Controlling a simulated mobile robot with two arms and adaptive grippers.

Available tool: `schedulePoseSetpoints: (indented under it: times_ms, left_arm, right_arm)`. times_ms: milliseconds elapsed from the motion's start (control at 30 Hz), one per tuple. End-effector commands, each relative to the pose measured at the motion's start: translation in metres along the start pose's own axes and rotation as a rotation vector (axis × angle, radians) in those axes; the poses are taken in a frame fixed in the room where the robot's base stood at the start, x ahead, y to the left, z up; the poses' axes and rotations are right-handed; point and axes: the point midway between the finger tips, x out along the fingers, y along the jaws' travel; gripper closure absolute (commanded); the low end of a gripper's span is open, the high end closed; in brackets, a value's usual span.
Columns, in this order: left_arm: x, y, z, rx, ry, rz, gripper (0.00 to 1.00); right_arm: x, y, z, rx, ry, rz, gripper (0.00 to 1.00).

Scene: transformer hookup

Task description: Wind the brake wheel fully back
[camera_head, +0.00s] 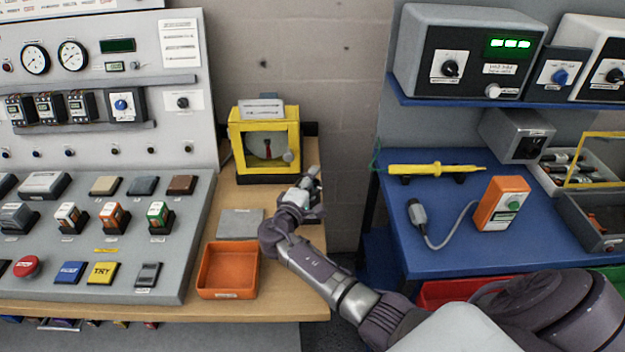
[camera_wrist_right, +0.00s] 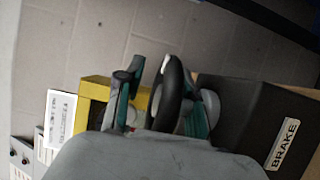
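The brake wheel (camera_wrist_right: 168,95) shows in the right wrist view as a dark rim seen nearly edge-on, with a white mark at its top. It stands beside a black box (camera_wrist_right: 262,125) labelled BRAKE. My right gripper (camera_wrist_right: 165,105) has its teal-edged fingers on either side of the rim. A narrow gap shows between the left finger and the rim; the right finger is close to it, and contact is unclear. In the head view my right gripper (camera_head: 311,178) is at the bench's right edge, and I cannot make out the wheel there. My left gripper is not in view.
A yellow-framed device (camera_head: 265,145) with a round window stands behind my right gripper. An orange tray (camera_head: 228,270) and a grey plate (camera_head: 240,224) lie left of my forearm. A control console (camera_head: 190,250) fills the left. A blue bench (camera_head: 400,225) stands right, across a gap.

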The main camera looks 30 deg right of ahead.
Motion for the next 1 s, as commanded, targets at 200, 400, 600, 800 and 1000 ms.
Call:
schedulePoseSetpoints:
  times_ms: [200, 400, 600, 800, 1000]
  left_arm:
    - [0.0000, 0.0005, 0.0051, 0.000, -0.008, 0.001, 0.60]
    - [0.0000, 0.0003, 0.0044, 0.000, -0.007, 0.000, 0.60]
    - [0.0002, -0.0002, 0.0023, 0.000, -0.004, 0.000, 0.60]
    - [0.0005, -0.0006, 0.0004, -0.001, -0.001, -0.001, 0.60]
    - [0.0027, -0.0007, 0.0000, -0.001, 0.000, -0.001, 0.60]
  right_arm:
    - [-0.0003, -0.0001, 0.0002, -0.001, 0.000, 0.000, 0.89]
    - [-0.0004, -0.0002, 0.0002, -0.001, 0.000, 0.000, 1.00]
    - [-0.0004, -0.0007, 0.0004, -0.002, 0.011, 0.000, 1.00]
    - [-0.0005, -0.0010, -0.0007, -0.003, 0.078, 0.000, 1.00]
    - [-0.0008, -0.0015, -0.0034, -0.003, 0.219, 0.002, 1.00]
